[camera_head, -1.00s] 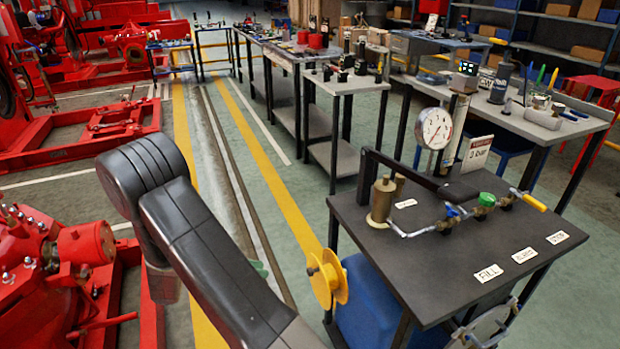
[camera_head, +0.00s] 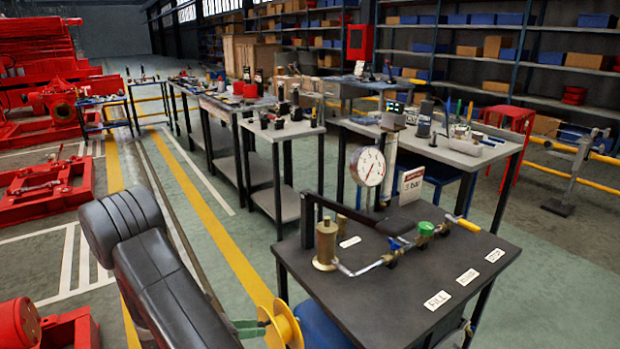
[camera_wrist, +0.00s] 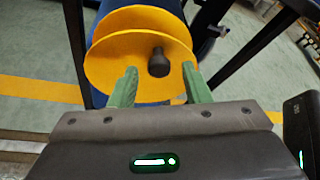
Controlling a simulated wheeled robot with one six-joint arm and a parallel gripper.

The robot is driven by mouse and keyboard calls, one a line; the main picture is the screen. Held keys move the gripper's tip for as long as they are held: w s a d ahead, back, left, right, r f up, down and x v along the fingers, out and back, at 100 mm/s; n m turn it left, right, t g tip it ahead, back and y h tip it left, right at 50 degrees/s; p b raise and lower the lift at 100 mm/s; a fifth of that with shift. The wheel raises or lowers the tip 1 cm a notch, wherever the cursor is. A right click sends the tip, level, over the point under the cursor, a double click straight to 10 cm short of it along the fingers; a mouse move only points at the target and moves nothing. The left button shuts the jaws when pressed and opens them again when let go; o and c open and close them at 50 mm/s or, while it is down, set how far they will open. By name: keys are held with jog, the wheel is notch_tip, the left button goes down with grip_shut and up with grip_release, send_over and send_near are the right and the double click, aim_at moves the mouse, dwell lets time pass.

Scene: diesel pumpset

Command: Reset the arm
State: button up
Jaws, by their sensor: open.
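My gripper (camera_wrist: 160,88) is open. Its two green fingers point at a yellow flanged wheel (camera_wrist: 115,52) with a dark knob (camera_wrist: 159,63). In the wrist view the knob lies between the fingertips, but I cannot tell whether they touch the wheel. In the head view the gripper (camera_head: 247,329) shows at the bottom beside the same yellow wheel (camera_head: 283,330), at the left side of a dark test bench (camera_head: 400,290). My arm's dark links reach across the lower left.
The bench carries a brass cylinder (camera_head: 326,245), a pressure gauge (camera_head: 370,166) and a pipe with a green valve (camera_head: 426,228). Grey worktables stand behind. Red machinery (camera_head: 45,185) stands at left. A floor strip between is clear.

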jog(key=p+v, duration=0.1)
jog(key=v, duration=1.3)
jog(key=w+d+f+b, duration=0.1)
jog(key=w+d+f, duration=0.1)
jog(key=d, duration=0.4)
jog(key=w+d+f+m+b, duration=0.1)
jog(key=w+d+f+b, duration=0.1)
jog(key=d, duration=0.4)
jog(key=shift+w+d+f+y, duration=0.25)
jog(key=shift+w+f+y, duration=0.1)
jog(key=shift+f, duration=0.15)
jog(key=shift+r, duration=0.1)
